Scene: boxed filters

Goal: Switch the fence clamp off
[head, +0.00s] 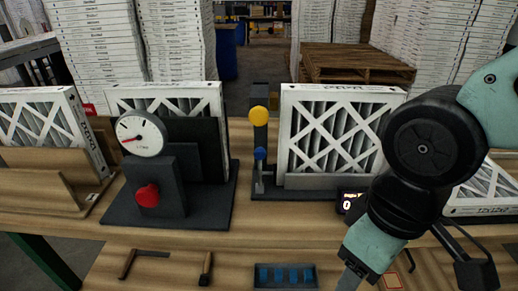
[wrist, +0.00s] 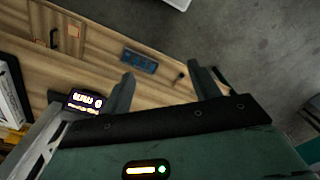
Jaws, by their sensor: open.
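No part is labelled as the fence clamp, so I cannot tell for certain which control belongs to it. A dark fixture in the middle of the head view holds a framed filter (head: 330,130) upright behind a low grey fence (head: 325,182). Its post carries a yellow knob (head: 259,115), a blue knob (head: 259,153) and a small grey lever (head: 261,183) low down. A lit display (head: 350,203) stands at its right, partly behind my arm; it also shows in the wrist view (wrist: 85,101). My gripper (wrist: 162,82) is open and empty, apart from the controls, over the bench front.
A left fixture has a dial gauge (head: 140,134) and a red knob (head: 147,195). A blue tray (head: 285,277) and small tools (head: 206,269) lie at the front. Other filters (head: 50,125) stand at both sides. Bare bench lies before the fixtures.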

